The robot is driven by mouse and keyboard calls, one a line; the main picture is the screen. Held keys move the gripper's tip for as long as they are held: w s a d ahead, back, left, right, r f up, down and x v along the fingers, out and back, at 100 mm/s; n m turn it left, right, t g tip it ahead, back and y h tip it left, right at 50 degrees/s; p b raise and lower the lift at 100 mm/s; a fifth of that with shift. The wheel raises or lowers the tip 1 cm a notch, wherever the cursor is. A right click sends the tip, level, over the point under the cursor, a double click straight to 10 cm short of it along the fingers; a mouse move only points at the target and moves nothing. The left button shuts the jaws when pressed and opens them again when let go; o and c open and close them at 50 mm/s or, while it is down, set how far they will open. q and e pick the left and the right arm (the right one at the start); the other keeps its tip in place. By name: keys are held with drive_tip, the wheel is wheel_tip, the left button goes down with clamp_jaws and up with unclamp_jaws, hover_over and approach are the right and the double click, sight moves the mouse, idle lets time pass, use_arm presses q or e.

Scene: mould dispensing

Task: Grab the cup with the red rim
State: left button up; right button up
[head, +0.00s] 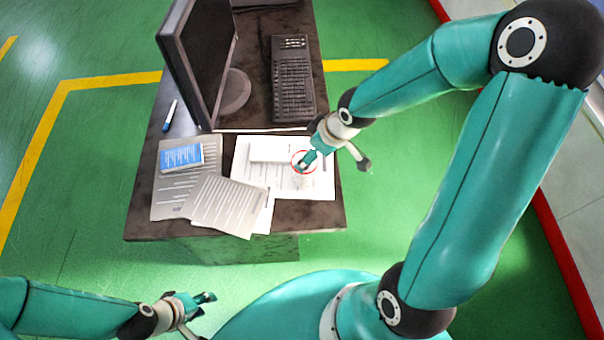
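A whitish cup with a red rim (303,182) stands on a printed sheet near the right edge of the desk. Its pale body is hard to tell from the paper. My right gripper (336,165) is open at the cup. One finger overlaps the red rim and hides part of it; I cannot tell if it is inside the cup or above it. The other finger is apart from the cup, to its right, past the desk edge. My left gripper (204,316) is open and empty at the lower left, off the desk.
The dark desk (165,228) carries a monitor (200,60), a black keyboard or phone (292,85), a pen (170,115), a blue-and-white box (182,157), a white block (268,149) and loose papers (226,205). Green floor lies open around the desk.

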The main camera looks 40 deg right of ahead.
drive_tip(key=b+x, duration=0.5)
drive_tip(key=x, duration=0.5)
drive_tip(key=shift+s+d+f, duration=0.1)
drive_tip(key=shift+s+d, duration=0.05)
drive_tip(key=shift+s, duration=0.05)
drive_tip(key=shift+w+f+b, duration=0.2)
drive_tip(key=shift+b, duration=0.15)
use_arm(q)
wheel_tip(320, 180, down, 7)
use_arm(e)
drive_tip(key=shift+r, duration=0.1)
drive_tip(key=c, duration=1.1)
use_arm(q)
drive_tip(key=shift+r, duration=0.15)
